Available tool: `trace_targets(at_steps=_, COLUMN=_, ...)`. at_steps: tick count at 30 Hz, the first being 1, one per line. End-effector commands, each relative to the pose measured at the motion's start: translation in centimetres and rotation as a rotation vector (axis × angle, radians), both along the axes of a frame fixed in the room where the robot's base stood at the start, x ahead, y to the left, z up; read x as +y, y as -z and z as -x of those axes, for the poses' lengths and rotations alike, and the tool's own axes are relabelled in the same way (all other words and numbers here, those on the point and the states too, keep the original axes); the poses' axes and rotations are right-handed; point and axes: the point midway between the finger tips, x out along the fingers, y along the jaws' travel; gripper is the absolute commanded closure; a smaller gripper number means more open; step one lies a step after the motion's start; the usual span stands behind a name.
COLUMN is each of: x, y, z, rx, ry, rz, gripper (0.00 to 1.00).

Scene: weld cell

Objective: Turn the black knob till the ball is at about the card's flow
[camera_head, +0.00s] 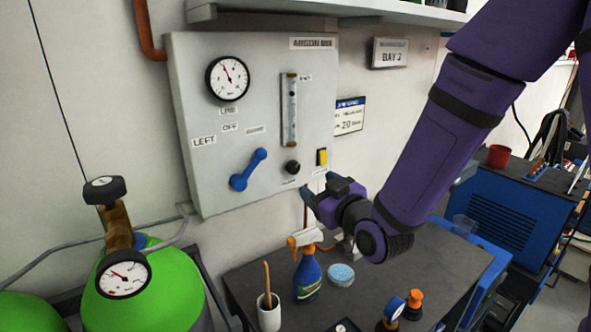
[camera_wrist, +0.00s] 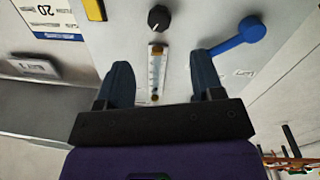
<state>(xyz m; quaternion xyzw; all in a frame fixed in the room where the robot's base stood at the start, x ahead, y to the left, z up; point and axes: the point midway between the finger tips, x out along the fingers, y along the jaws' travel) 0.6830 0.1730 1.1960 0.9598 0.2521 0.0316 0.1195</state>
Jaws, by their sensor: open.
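The black knob (camera_head: 292,167) sits on the grey panel (camera_head: 215,185), under the clear upright flow tube (camera_head: 290,110). In the wrist view the knob (camera_wrist: 158,18) is at the top, with the tube (camera_wrist: 157,72) below it. I cannot make out the ball in the tube. The white and blue card (camera_head: 349,115) is on the wall right of the panel and reads 20; it also shows in the wrist view (camera_wrist: 52,16). My gripper (camera_head: 308,194) is open and empty, below and right of the knob; its fingers (camera_wrist: 161,72) are apart from it.
A blue lever (camera_head: 248,170) is left of the knob and a yellow switch (camera_head: 322,157) right of it. A round gauge (camera_head: 228,78) is above. A spray bottle (camera_head: 307,272), a cup with a brush (camera_head: 269,313) and a blue-white tub (camera_head: 341,274) stand on the dark table below.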

Motion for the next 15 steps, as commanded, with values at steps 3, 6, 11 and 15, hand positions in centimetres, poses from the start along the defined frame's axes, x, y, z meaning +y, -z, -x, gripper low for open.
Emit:
trace_targets(at_steps=3, x=0.6, y=0.0, z=-1.0, rx=-0.001, ry=0.0, rz=0.0, gripper=0.39)
trace_targets(at_steps=6, x=1.4, y=0.0, z=-2.4, rx=-0.001, ry=0.001, rz=-0.001, gripper=0.39)
trace_targets(at_steps=11, x=2.8, y=0.0, z=-5.0, rx=0.001, ry=0.0, rz=-0.002, gripper=0.39)
trace_targets(at_steps=15, x=3.9, y=0.0, z=-6.9, rx=0.0, ry=0.0, rz=-0.001, gripper=0.39)
